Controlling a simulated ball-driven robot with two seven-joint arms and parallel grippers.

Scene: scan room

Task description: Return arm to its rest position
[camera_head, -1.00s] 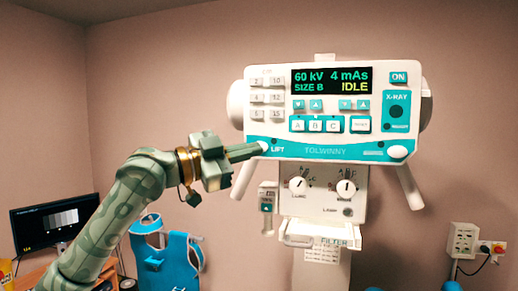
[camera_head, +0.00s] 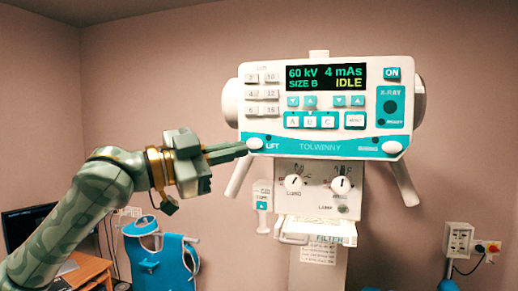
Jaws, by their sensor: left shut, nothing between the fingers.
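My left arm (camera_head: 85,205) comes in from the lower left, green with a mottled pattern. Its left gripper (camera_head: 242,149) is shut with nothing in it and points right. The fingertips are at the left end of the X-ray unit's teal strip, just left of the round white LIFT button (camera_head: 255,143); I cannot tell whether they touch. The X-ray control panel (camera_head: 320,105) reads 60 kV, 4 mAs, SIZE B and IDLE. My right gripper is not in view.
A blue apron (camera_head: 160,262) hangs behind and below my arm. A wooden desk (camera_head: 88,268) with a dark monitor (camera_head: 25,225) stands at the left. A wall socket box (camera_head: 458,240) is at the right. Handles (camera_head: 238,180) angle down from the unit.

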